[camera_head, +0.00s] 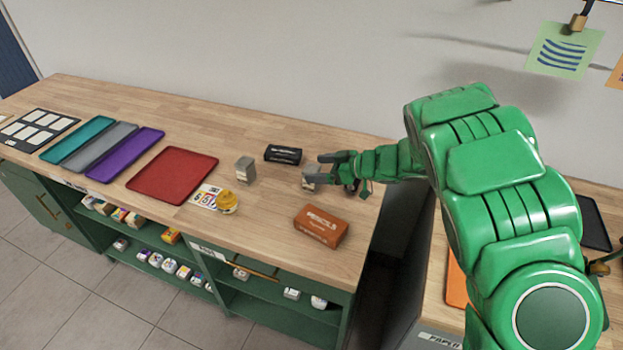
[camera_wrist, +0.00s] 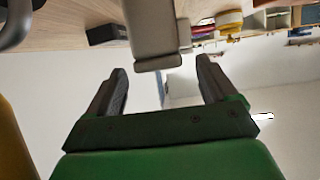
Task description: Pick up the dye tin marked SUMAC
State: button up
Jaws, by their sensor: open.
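Two small grey tins stand on the wooden worktop. One grey tin (camera_head: 309,178) is at my gripper (camera_head: 322,167); the other grey tin (camera_head: 245,170) stands farther left. I cannot read SUMAC on either. In the wrist view, which looks upside down, a grey tin (camera_wrist: 153,30) is in front of the open fingers of my gripper (camera_wrist: 161,64). Its near end lies about level with the fingertips, in the span between them, with a visible gap to each finger. My gripper is open and holds nothing.
A black box (camera_head: 283,154) lies behind the tins, close to my gripper. An orange-brown box (camera_head: 321,226) is in front. A yellow item (camera_head: 227,201) sits by a patterned card. A red tray (camera_head: 173,175) and several other trays lie left. The wall is behind.

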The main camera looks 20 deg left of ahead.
jog(key=shift+f, duration=0.7)
jog(key=shift+x, duration=2.5)
jog(key=c, duration=1.1)
jog(key=shift+c, duration=0.3)
